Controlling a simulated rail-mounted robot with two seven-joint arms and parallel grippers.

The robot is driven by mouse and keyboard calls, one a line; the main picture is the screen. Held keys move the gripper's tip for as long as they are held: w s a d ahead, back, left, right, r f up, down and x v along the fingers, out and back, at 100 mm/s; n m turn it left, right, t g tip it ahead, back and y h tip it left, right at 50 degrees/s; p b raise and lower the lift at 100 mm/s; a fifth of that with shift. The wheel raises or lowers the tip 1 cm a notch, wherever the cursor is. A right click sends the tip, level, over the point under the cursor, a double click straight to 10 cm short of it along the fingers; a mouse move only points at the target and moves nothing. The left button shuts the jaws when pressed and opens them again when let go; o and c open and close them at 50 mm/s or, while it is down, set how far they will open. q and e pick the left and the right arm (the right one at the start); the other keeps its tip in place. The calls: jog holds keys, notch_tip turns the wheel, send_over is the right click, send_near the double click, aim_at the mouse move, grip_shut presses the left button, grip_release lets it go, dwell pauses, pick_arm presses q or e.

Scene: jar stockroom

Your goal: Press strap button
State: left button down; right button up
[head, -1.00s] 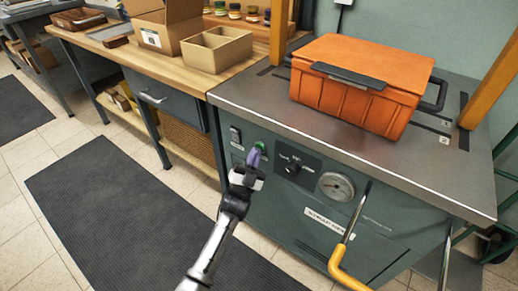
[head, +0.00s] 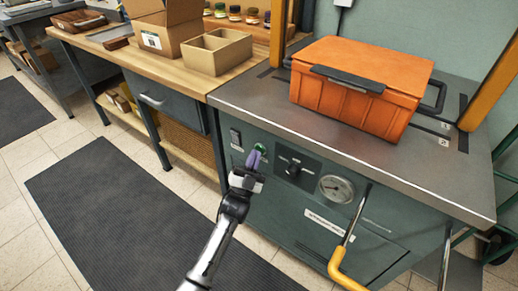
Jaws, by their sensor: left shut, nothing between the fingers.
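The green button (head: 261,143) is on the front panel of the green strapping machine (head: 310,215), left of a black knob. My left gripper (head: 254,158) is shut and empty, with its purple fingertips just in front of and slightly below the button. I cannot tell whether the fingertips touch it. An orange crate (head: 352,104) with a dark handle sits on the machine's grey metal top. My right gripper is not in view.
A dark switch plate (head: 235,138), the black knob (head: 294,170) and a round gauge (head: 336,188) are close by on the panel. A yellow-handled lever (head: 345,270) juts out at the lower right. A wooden bench (head: 190,68) with cardboard boxes adjoins on the left.

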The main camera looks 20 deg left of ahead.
pick_arm(q)
jog(key=shift+s+a+p, duration=0.2)
jog(key=shift+s+p, duration=0.1)
jog(key=shift+s, duration=0.2)
jog(key=shift+s+a+p, duration=0.25)
jog(key=shift+s+p, duration=0.4)
jog(key=shift+s, duration=0.15)
jog(key=shift+s+a+p, duration=0.3)
jog(key=shift+s+p, duration=0.35)
jog(key=shift+s, duration=0.1)
jog(key=shift+s+a+p, duration=0.25)
jog(key=shift+s+p, duration=0.4)
jog(key=shift+s, duration=0.15)
